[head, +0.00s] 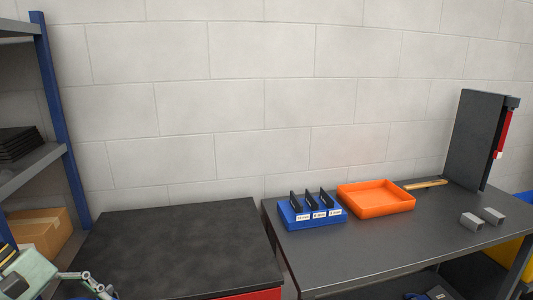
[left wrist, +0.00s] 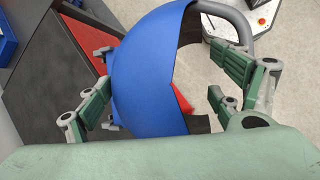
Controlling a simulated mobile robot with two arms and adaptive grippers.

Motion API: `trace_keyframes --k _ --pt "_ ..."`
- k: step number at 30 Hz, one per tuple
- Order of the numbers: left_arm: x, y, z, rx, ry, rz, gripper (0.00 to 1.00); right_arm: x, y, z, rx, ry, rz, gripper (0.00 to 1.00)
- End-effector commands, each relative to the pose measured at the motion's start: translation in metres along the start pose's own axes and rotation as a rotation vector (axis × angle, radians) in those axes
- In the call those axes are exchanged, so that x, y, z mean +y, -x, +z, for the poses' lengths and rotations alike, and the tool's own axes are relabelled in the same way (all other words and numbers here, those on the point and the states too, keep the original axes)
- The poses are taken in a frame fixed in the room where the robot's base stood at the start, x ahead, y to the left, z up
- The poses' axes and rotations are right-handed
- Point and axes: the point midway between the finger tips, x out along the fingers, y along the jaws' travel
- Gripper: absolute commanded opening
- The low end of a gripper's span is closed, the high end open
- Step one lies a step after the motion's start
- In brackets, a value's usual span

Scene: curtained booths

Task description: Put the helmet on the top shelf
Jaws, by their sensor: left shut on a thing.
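A blue helmet (left wrist: 150,75) fills the middle of the left wrist view, its curved shell between the fingers of my left gripper (left wrist: 162,92). The gripper is shut on it, with green-padded fingers on both sides. The shelf rack (head: 60,120) with blue posts stands at the left edge. Its top visible shelf (head: 18,28) is partly cut off by the frame. My right gripper is not in view.
Dark stacked items (head: 18,143) lie on the middle shelf, with a cardboard box (head: 42,232) below. A black-topped cabinet (head: 180,245) stands beside the rack. The workbench (head: 370,248) at right holds a blue holder (head: 311,216), an orange tray (head: 376,206) and grey blocks.

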Motion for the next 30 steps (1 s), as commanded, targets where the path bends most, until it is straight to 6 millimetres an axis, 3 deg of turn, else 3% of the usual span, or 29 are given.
trace_keyframes --k 9,15,22,30 --pt "0.000 -0.082 0.043 -0.127 -0.433 -0.222 0.24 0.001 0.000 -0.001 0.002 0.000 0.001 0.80" --pt "-0.002 -0.117 0.068 -0.207 -0.714 -0.375 0.24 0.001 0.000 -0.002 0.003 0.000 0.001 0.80" --pt "-0.005 -0.134 0.079 -0.266 -0.908 -0.482 0.24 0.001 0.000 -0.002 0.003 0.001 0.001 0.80" --pt "-0.007 -0.137 0.081 -0.280 -0.944 -0.501 0.24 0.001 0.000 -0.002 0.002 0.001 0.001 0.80"
